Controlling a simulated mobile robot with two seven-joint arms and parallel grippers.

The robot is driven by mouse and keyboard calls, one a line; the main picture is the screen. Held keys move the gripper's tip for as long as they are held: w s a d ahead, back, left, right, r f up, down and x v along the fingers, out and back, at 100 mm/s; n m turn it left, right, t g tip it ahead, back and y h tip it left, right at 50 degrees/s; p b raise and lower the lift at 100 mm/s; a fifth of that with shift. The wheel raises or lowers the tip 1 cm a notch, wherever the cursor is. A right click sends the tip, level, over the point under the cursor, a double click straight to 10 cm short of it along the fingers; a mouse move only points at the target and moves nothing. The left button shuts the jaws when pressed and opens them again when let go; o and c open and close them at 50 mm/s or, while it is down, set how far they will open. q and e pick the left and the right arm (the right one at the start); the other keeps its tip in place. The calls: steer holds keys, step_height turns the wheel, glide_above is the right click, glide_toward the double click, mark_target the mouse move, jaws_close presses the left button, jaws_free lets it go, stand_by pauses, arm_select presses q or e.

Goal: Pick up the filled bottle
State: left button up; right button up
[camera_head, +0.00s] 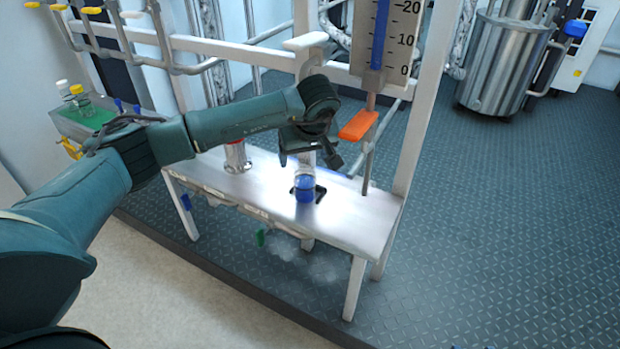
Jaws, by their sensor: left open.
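The filled bottle (305,187) is a small clear bottle with blue liquid in it. It stands upright on the metal bench (365,220), at a dark holder or mark on the bench top. My left gripper (310,162) is open just above the bottle, its fingers pointing down, one to each side. It looks apart from the bottle, but the exact gap is hard to tell. The top of the bottle is close under the gripper. My right gripper is not in view.
An orange lever (359,125) sticks out right of my gripper, below a blue level gauge (381,35). Two capped bottles (80,98) stand on a green-topped side shelf. A steel tank (505,65) stands back right.

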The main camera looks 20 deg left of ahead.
mark_target(306, 165)
arm_select(q)
steer(key=x, duration=0.4)
steer(key=d+b+x, duration=0.1)
steer(key=x, duration=0.1)
steer(key=shift+a+f, duration=0.1)
steer(key=shift+f, duration=0.35)
steer(key=shift+w+a+f, duration=0.1)
steer(key=shift+f, duration=0.1)
steer(key=c, duration=1.3)
steer(key=shift+r, duration=0.1)
